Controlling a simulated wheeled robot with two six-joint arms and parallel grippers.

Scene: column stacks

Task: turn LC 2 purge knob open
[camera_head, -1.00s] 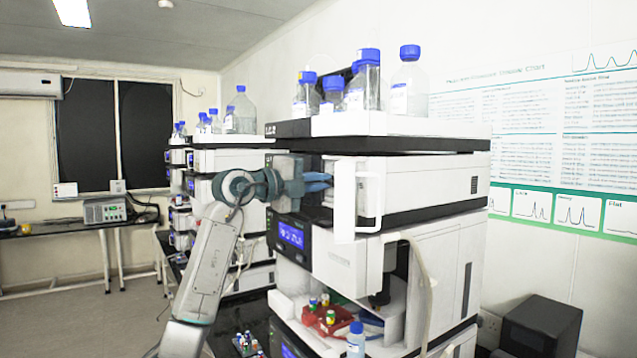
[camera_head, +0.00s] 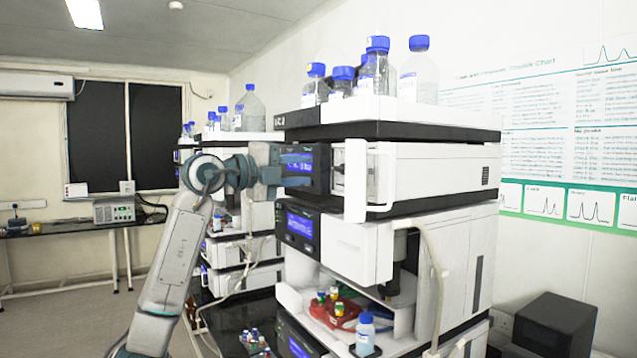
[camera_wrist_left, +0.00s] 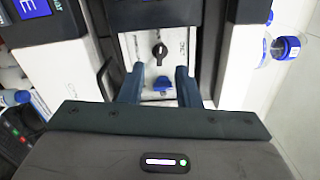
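The LC stack's upper module (camera_head: 430,180) has an open recess at its front. The wrist view shows a black pointer knob (camera_wrist_left: 160,50) and a blue knob (camera_wrist_left: 162,84) on a light panel there. I cannot tell for sure which is the purge knob. My left gripper (camera_head: 302,170) is in front of this module, beside its lit display. In the wrist view my left gripper (camera_wrist_left: 160,75) is open, its blue fingers apart and nothing held between them. The blue knob shows between the fingers; I cannot tell the gap in depth. My right gripper is not in view.
Blue-capped bottles (camera_head: 377,68) stand on the top tray (camera_head: 390,110). A white open door (camera_head: 357,180) stands beside the recess. A lower module with a blue display (camera_head: 300,225) and a vial area are below. A second stack (camera_head: 240,160) stands behind, left.

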